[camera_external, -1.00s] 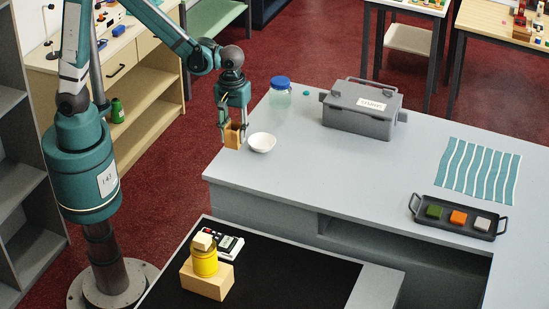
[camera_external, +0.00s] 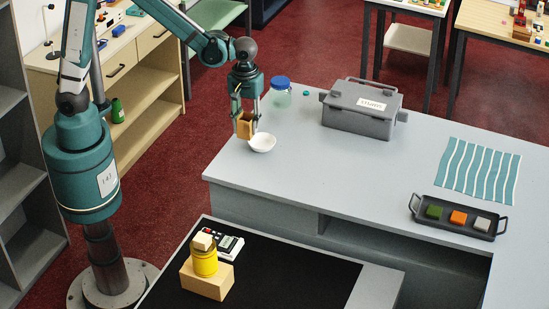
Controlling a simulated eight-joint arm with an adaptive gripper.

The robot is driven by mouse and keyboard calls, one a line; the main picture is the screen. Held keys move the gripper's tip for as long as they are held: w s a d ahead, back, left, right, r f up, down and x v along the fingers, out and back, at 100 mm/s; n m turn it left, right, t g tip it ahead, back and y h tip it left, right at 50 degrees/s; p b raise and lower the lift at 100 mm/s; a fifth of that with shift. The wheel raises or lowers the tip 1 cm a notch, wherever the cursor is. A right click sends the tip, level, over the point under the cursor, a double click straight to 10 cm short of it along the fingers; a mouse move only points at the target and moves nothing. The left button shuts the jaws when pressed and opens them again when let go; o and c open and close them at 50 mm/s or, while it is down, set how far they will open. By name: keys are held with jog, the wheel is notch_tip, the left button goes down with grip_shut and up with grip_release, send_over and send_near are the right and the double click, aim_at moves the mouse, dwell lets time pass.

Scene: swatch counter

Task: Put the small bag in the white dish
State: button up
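The small bag (camera_external: 244,126) is a tan-orange packet held between the fingers of my gripper (camera_external: 245,124), which is shut on it. The white dish (camera_external: 262,142) is a small round bowl on the grey counter near its left corner. My gripper and the bag are at the dish's upper left in the picture, and the bag's right edge comes close to the dish's rim. I cannot tell the bag's exact height above the counter. The inside of the dish looks empty where it shows.
A blue-lidded jar (camera_external: 281,91) stands just behind the dish, near a grey toolbox (camera_external: 362,108). A black tray (camera_external: 457,226) with coloured blocks and a striped cloth (camera_external: 478,169) lie to the right. The counter (camera_external: 330,180) is clear in front of the dish.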

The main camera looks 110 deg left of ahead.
jog(key=w+a+r, duration=0.1)
jog(key=w+a, duration=0.1)
jog(key=a, duration=0.6)
jog(key=shift+a, duration=0.2)
send_over(262, 146)
jog(key=shift+f, duration=2.9)
jog(key=shift+f+p, duration=0.3)
jog(key=shift+f, duration=1.75)
jog(key=shift+f+b, duration=0.3)
jog(key=o, duration=0.7)
jog(key=shift+r, duration=0.1)
jog(key=shift+c, duration=0.2)
